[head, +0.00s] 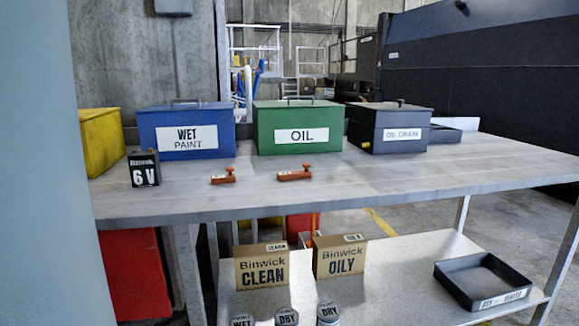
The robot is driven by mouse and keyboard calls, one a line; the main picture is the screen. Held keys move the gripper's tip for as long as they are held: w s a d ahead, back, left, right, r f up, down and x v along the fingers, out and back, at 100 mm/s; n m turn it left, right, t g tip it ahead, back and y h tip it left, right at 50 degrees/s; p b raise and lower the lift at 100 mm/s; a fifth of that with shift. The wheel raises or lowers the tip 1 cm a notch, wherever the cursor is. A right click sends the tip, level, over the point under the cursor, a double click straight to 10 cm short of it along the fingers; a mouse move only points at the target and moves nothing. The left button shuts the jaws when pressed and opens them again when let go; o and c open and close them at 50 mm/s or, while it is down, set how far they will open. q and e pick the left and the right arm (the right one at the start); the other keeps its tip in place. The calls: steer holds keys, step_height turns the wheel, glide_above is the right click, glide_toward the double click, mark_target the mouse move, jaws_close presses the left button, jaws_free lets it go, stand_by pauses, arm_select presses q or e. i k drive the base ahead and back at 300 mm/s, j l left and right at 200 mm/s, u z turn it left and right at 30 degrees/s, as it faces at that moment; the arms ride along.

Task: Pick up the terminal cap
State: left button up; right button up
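Two small orange-red pieces lie on the grey worktable (400,180), each with a flat base and a raised knob at its right end. The shorter piece (223,178) is left of the middle; the longer piece (294,175) lies to its right, in front of the green bin. They look like terminal caps, but I cannot tell for certain. A black 6 V battery (145,168) stands to their left; its terminals are too small to make out. Neither of my grippers is in view.
Blue WET PAINT (187,139), green OIL (301,135) and dark OIL-DRAIN (404,134) lidded bins line the table's back, with a yellow bin (101,140) at left. The lower shelf holds CLEAN (261,268) and OILY (340,261) boxes, cans (328,314) and a black tray (442,269).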

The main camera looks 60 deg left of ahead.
mark_target(230, 179)
steer(key=u, duration=2.7)
